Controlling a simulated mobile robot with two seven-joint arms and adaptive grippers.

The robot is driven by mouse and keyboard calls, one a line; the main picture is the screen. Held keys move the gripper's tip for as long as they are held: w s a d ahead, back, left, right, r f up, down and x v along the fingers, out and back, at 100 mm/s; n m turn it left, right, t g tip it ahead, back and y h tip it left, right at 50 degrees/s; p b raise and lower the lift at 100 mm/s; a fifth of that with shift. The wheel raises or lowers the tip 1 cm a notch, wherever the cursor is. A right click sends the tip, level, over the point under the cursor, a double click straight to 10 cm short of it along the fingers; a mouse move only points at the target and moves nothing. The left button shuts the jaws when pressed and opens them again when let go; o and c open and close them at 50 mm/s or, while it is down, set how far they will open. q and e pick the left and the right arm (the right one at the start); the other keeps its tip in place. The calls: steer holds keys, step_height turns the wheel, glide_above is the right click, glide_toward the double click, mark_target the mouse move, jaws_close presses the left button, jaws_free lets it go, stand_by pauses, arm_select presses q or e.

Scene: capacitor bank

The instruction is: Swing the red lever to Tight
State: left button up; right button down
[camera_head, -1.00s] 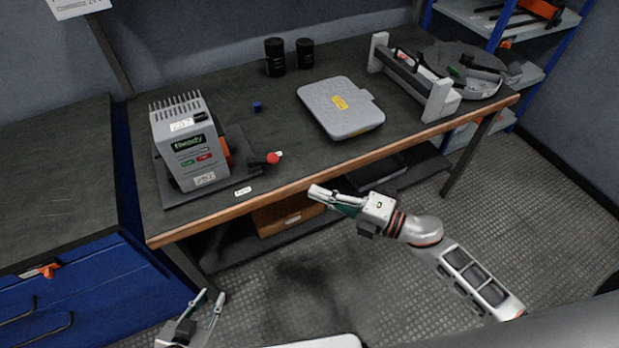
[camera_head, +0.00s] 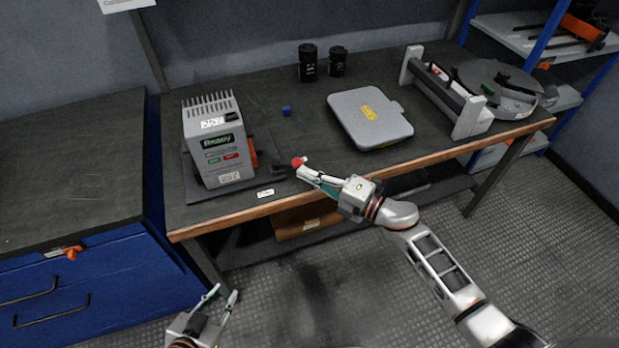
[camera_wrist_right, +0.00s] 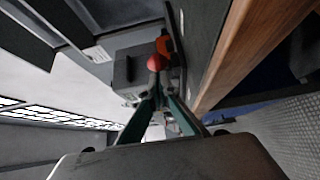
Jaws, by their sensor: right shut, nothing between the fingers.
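The red knob (camera_head: 298,162) of the lever shows at the front of the table, right of the grey machine (camera_head: 215,140). In the right wrist view the red knob (camera_wrist_right: 155,62) is straight ahead, just beyond the fingertips. My right gripper (camera_head: 305,172) is shut and empty, its tips close by the knob; I cannot tell whether they touch it. In the right wrist view the gripper (camera_wrist_right: 157,85) has its fingers together. The lever's arm is mostly hidden. A small white label (camera_head: 265,193) lies in front of the machine. My left gripper (camera_head: 222,294) is open and empty, low before the table.
A grey frame with a round part (camera_head: 500,88) is at the right. The wooden front edge (camera_head: 430,158) runs below my right gripper.

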steer(key=shift+w+d+b, duration=0.2)
steer(key=shift+w+b, duration=0.1)
steer(key=shift+w, duration=0.45)
steer(key=shift+w+d, duration=0.1)
steer(key=shift+w, duration=0.1)
steer(key=shift+r, duration=0.1)
